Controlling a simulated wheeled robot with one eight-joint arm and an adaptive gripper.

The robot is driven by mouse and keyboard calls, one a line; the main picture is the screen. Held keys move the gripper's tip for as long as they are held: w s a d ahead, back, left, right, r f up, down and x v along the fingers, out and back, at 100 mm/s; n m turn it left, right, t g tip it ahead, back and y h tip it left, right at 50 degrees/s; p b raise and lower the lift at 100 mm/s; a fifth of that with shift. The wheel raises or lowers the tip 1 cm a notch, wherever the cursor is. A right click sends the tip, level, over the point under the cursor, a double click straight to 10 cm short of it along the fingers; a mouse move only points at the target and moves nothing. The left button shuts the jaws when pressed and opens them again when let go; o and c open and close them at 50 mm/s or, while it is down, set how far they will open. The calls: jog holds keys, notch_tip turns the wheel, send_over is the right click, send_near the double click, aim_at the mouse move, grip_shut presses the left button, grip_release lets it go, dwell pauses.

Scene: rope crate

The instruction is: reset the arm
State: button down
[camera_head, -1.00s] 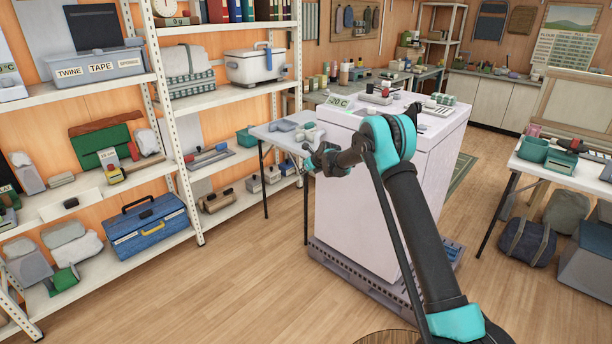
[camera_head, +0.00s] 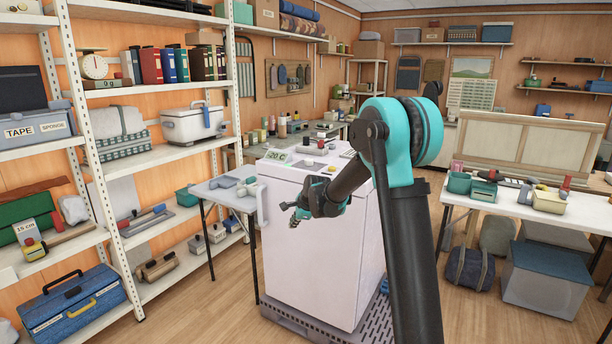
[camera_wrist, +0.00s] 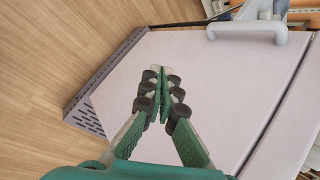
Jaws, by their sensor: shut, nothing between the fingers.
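My gripper (camera_head: 292,212) is at the end of my folded arm, in front of the white chest-like appliance (camera_head: 300,265) in the head view. In the wrist view my gripper (camera_wrist: 161,75) is shut, with its fingertips together and nothing between them. Behind the fingers is the appliance's pale front (camera_wrist: 230,85). The appliance's handle (camera_wrist: 250,30) lies beyond the fingertips, apart from them. My upper arm hides part of the appliance's right side in the head view.
A small grey table (camera_head: 222,196) stands left of the appliance, and loaded shelves (camera_head: 165,155) line the left wall. A white table (camera_head: 520,208) with tools is on the right, with a bag (camera_head: 470,268) and a bin (camera_head: 545,280) beneath. The wooden floor (camera_head: 200,310) at front left is clear.

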jog(key=s+d+n+h, duration=0.1)
jog(key=s+d+n, duration=0.3)
jog(key=s+d, duration=0.55)
jog(key=s+d+n+h, duration=0.1)
jog(key=s+d+n, duration=0.5)
jog(key=s, duration=0.6)
jog(key=s+d+f+n, duration=0.2)
jog(key=s+d, duration=0.1)
jog(key=s, duration=0.3)
jog(key=s+d+f+n+g+h, duration=0.1)
jog(key=s+d+n, duration=0.1)
jog(key=s, duration=0.5)
jog(key=s+d+f+n+h, duration=0.1)
jog(key=s+d+f+n, duration=0.1)
jog(key=s, duration=0.4)
jog(key=shift+s+d+f+g, duration=0.3)
jog(key=shift+d+f, duration=0.05)
jog(key=shift+d, duration=0.5)
